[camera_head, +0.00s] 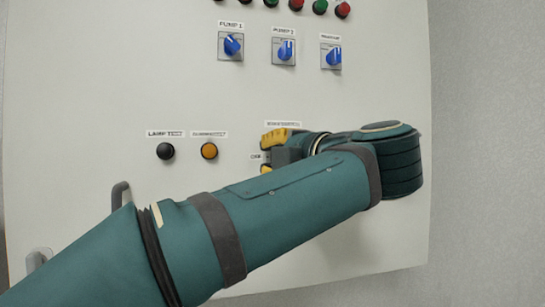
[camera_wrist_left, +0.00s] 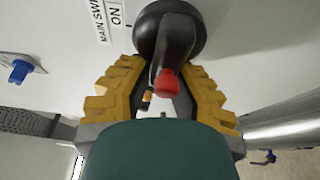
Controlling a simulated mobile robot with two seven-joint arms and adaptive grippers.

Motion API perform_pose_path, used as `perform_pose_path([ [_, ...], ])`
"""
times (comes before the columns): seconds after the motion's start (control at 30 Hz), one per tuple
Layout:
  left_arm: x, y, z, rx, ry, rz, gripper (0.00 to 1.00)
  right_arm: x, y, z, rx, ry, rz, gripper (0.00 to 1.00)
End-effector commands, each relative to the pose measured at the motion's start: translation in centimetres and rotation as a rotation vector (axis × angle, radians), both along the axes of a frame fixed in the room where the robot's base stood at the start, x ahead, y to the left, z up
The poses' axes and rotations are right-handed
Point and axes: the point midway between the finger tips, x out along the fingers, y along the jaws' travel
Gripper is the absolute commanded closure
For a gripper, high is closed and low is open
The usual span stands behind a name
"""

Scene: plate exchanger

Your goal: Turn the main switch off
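The main switch (camera_wrist_left: 178,38) shows in the left wrist view as a round black base with a black handle and a red tip (camera_wrist_left: 167,83) toward the camera. My left gripper (camera_wrist_left: 165,68) has its yellow fingers spread on both sides of the handle, with gaps visible. Whether either finger touches the handle is unclear. In the head view, my left gripper (camera_head: 268,155) is at the panel below the main switch label (camera_head: 283,125); my arm and hand hide the switch there. My right gripper is in neither view.
The light cabinet panel (camera_head: 110,70) carries several blue rotary knobs (camera_head: 286,50) above and several red and green lamps at the top. A black button (camera_head: 165,151) and an orange button (camera_head: 209,151) sit left of my gripper. A dark handle (camera_head: 120,194) is at lower left.

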Motion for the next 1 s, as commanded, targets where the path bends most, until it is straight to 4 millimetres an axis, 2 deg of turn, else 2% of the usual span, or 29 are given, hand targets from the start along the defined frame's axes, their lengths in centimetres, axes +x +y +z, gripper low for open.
perform_pose_path([
  [0.03,0.1,0.0,0.1,0.001,-0.004,-0.005,0.62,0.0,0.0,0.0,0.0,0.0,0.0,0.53],
  [0.07,0.1,0.0,0.1,0.0,-0.004,-0.004,0.51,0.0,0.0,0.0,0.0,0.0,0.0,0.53],
  [0.1,0.1,0.0,0.1,0.001,-0.003,-0.004,0.5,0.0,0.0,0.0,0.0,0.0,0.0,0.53],
  [0.47,-0.3,-0.3,0.0,0.001,-0.001,-0.003,0.5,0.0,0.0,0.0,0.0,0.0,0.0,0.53],
  [0.57,-1.2,-1.1,0.1,0.001,-0.001,-0.005,0.5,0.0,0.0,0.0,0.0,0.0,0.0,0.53],
  [1.0,-7.4,-6.6,0.0,0.001,-0.001,-0.005,0.5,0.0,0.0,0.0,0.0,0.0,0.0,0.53],
])
